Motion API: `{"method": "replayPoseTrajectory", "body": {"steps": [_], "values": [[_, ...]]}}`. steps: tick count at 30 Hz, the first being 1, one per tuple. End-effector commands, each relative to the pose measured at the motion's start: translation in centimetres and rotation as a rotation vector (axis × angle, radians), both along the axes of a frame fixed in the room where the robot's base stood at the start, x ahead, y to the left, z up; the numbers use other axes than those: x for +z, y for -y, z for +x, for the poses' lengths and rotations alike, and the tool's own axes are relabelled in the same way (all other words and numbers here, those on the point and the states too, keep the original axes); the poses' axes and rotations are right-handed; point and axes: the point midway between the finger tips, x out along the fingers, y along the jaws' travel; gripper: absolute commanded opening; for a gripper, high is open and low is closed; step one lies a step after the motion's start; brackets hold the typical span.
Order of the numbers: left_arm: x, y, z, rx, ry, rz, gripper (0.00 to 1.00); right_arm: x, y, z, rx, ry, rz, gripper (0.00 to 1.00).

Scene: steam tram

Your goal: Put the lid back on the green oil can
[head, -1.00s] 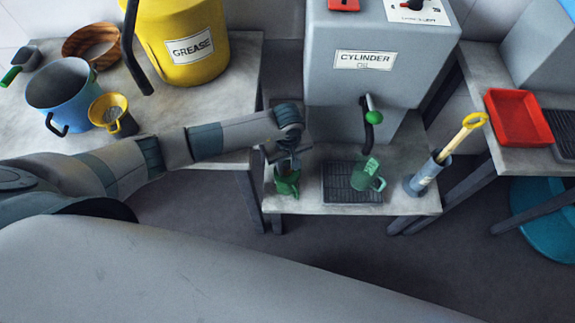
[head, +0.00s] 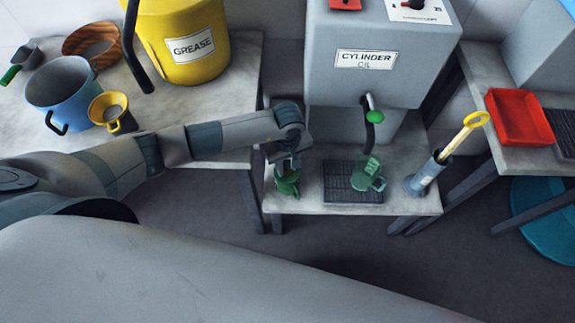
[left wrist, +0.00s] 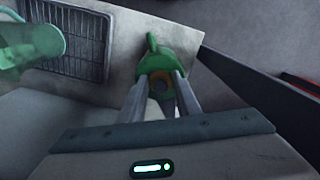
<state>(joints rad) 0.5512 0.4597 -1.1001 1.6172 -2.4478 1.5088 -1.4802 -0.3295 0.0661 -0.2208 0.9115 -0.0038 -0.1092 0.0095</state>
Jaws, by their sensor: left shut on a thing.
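The green oil can (head: 287,186) stands at the left end of the low bench, with a spout and handle. In the left wrist view the can (left wrist: 152,60) is just past my fingertips, its spout pointing away. My left gripper (head: 288,165) is right over the can. In the left wrist view the gripper (left wrist: 162,85) is shut on a small orange-brown round piece with a dark centre, apparently the lid (left wrist: 160,82). The fingers partly hide it. I cannot tell whether it touches the can's rim. My right gripper is not in view.
A translucent green mug (head: 366,182) stands on a dark drip grid (head: 340,186) under the tap of the grey cylinder oil tank (head: 335,90). A grey holder (head: 415,187) with a yellow-handled tool stands at the bench's right. A blue pot (head: 70,92) is far left.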

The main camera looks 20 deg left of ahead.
Motion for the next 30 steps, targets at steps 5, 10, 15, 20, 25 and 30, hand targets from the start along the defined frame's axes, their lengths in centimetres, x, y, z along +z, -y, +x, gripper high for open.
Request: {"method": "replayPoseTrajectory", "body": {"steps": [5,10,15,20,25,30], "values": [[-0.36,0.00,0.00,0.000,0.000,0.000,0.09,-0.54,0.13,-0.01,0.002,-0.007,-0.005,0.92],[-0.44,-0.01,0.01,0.000,0.000,0.000,0.52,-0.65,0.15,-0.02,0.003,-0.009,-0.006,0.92],[-0.50,-0.01,0.01,0.000,0.000,0.000,0.52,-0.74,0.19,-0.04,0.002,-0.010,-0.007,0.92],[-0.55,-0.01,-0.01,0.000,0.000,0.000,0.70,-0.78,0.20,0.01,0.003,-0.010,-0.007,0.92],[-0.59,-0.01,-0.01,0.000,0.000,0.000,0.70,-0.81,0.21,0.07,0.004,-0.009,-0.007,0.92],[-0.34,-0.01,0.02,0.000,0.000,0.000,0.70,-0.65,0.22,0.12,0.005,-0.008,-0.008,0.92]]}}
